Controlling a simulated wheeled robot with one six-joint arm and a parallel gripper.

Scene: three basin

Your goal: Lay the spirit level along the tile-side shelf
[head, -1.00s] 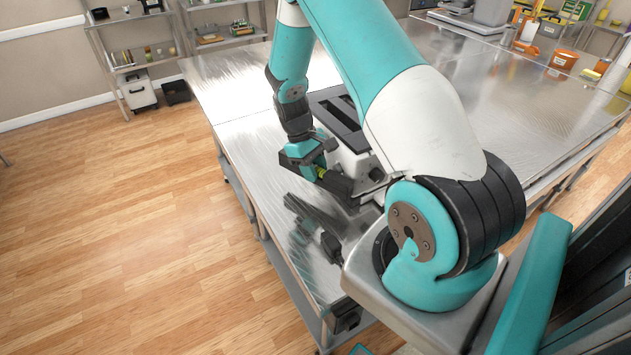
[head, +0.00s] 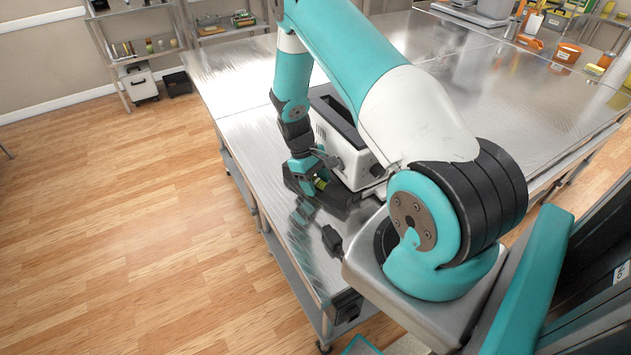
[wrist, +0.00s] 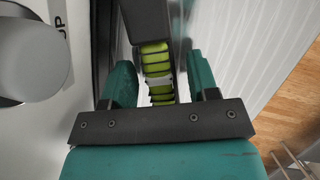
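My gripper (head: 309,183) points down at the tabletop, close against a white slotted appliance. In the wrist view its two teal fingers (wrist: 162,80) stand on either side of a dark bar with a yellow-green ribbed section (wrist: 158,68). A narrow gap shows on both sides, so the gripper looks open around it. This bar seems to be the spirit level; it also shows in the head view (head: 353,205) as a long dark piece, partly hidden by the gripper. Which shelf is the tile-side one, I cannot tell.
The white appliance (head: 345,160) stands directly beside the gripper on the metal table (head: 240,125). Metal shelves (head: 130,45) stand at the back left. Orange containers (head: 566,54) are at the table's far right. The wooden floor (head: 110,220) on the left is clear.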

